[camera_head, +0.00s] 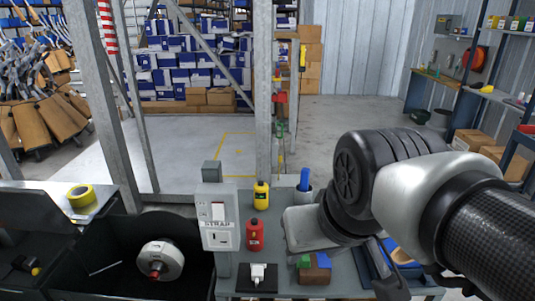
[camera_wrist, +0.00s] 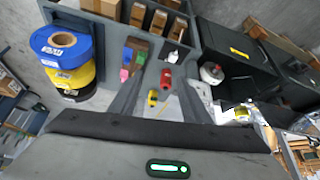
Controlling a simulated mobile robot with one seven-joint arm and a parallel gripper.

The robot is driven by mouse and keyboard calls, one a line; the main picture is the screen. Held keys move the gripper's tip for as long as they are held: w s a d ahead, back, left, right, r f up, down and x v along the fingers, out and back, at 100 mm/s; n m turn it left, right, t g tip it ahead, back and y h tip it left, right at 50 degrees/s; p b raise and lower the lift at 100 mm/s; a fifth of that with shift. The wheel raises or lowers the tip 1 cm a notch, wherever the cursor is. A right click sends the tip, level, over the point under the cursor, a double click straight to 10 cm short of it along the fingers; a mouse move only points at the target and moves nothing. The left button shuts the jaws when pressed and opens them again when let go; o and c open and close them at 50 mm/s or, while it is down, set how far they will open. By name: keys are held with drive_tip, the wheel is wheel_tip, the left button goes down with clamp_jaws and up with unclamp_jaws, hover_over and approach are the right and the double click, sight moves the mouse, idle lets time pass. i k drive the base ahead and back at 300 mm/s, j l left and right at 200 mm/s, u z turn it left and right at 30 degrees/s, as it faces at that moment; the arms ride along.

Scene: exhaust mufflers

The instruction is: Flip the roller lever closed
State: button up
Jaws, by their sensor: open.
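A white round roller (camera_head: 160,262) with a red hub sits in a black bin at the lower left of the head view. A white round part, which looks like the same roller, shows at the right of the wrist view (camera_wrist: 211,73). I cannot make out a separate lever on it or tell its position. My gripper (camera_wrist: 160,88) is open and empty, with its two grey fingers apart over the grey bench in the wrist view. In the head view my arm covers the right side, and the fingertips cannot be made out.
A grey box marked STRAP (camera_head: 219,225) stands between the bin (camera_head: 115,222) and the bench. Yellow tape (camera_head: 80,195) lies at left. Metal posts rise behind.

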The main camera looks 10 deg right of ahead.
sight(36, 271)
drive_tip(key=u, duration=1.7)
